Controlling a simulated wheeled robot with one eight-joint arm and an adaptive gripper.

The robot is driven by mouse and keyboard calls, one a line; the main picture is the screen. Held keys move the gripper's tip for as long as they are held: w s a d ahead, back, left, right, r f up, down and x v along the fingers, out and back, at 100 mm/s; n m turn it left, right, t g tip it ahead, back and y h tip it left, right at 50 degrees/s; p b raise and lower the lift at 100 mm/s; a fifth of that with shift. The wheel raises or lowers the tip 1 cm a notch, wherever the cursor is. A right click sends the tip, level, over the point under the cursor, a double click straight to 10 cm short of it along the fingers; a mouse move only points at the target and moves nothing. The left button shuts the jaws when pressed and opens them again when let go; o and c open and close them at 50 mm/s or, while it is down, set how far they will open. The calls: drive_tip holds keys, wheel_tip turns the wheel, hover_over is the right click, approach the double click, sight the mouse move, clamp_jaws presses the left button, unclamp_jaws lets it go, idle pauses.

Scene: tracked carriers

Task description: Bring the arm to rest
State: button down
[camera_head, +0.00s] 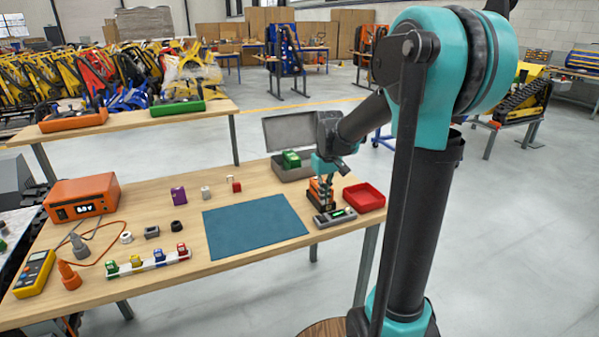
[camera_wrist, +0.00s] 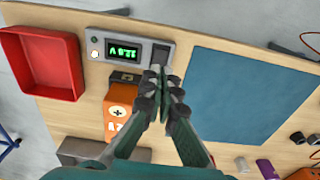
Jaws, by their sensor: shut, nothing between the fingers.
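My gripper (camera_head: 326,196) hangs pointing down over the right part of the wooden workbench (camera_head: 150,212), in front of the orange battery block. In the wrist view its two fingers (camera_wrist: 160,76) are together with nothing between them. The fingertips overlap the right end of a grey meter (camera_wrist: 125,50) with a lit green display; I cannot tell whether they touch it. The orange block (camera_wrist: 116,112), marked with a plus sign, is left of the fingers and partly hidden by them. My arm reaches across from the right in the head view.
A red tray (camera_head: 364,197) stands right of the meter. A grey case (camera_head: 291,172) with its lid raised holds green blocks behind. A blue mat (camera_head: 254,226) lies bare at left. An orange display unit (camera_head: 82,197) and several small parts fill the left side. Open floor (camera_head: 490,240) lies right.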

drive_tip(key=s+d+f+m+t, duration=0.1)
drive_tip(key=s+f, duration=0.3)
drive_tip(key=s, duration=0.6)
drive_tip(key=s+d+f+m+t, duration=0.2)
drive_tip(key=s+f, duration=0.3)
drive_tip(key=s, duration=0.5)
drive_tip(key=shift+d+f+t, duration=0.15)
drive_tip(key=shift+d+t, duration=0.1)
drive_tip(key=shift+t, duration=0.15)
